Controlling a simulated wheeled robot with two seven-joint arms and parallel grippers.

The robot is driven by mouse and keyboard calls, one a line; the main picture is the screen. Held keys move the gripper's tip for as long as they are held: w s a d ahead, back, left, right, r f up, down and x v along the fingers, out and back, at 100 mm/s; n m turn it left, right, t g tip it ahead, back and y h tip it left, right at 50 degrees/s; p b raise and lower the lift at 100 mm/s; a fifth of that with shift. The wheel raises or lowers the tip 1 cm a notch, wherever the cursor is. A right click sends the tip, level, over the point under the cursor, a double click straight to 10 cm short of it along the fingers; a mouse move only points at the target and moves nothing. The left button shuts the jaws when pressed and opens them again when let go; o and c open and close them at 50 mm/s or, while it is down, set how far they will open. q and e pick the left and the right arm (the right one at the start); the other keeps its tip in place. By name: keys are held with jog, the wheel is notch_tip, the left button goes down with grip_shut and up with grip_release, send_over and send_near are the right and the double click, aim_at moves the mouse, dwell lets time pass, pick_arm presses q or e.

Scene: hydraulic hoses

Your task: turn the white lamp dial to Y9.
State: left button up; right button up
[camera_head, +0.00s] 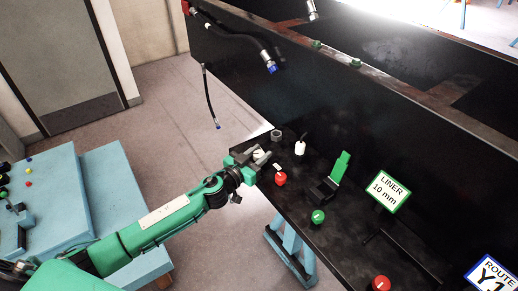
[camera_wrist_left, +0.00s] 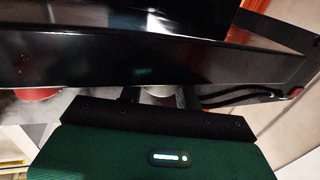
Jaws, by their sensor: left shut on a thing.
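The white dial (camera_head: 258,154) shows as a small pale patch at the jaws of my left gripper (camera_head: 262,158), at the left end of the black bench. In the left wrist view a white rounded piece (camera_wrist_left: 158,94) sits between the two dark fingers of the gripper (camera_wrist_left: 168,97). The gripper is shut on it, and the fingers hide most of it. The dial's marks and pointer cannot be read. A route sign (camera_head: 494,275) at the lower right reads "ROUTE Y1", cut off by the frame edge. My right gripper is not in view.
A red knob (camera_head: 280,178), a white cylinder (camera_head: 300,147) and a grey ring (camera_head: 276,134) stand close to the gripper. A green knob (camera_head: 318,216), green flap (camera_head: 340,166) and LINER sign (camera_head: 384,192) are further right.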

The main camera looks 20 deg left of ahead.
pick_arm(q)
jog(key=shift+d+f+n+t+y, duration=0.1)
jog(key=shift+n+t+y, duration=0.3)
jog(key=shift+n+y, duration=0.65)
jog(key=shift+f+n+y+b, duration=0.1)
jog(key=shift+n+y+b, duration=0.35)
jog(key=shift+y+b, duration=0.65)
jog(key=n+y+b, duration=0.2)
jog(key=y, duration=0.1)
jog(key=shift+t+y, duration=0.25)
jog(key=shift+t, duration=0.05)
jog(key=shift+r+n+y+b, duration=0.2)
jog(key=shift+n+y+b, duration=0.2)
jog(key=shift+y+b, duration=0.2)
jog(key=shift+r, duration=0.1)
jog(key=o, duration=1)
jog(key=shift+c, duration=0.2)
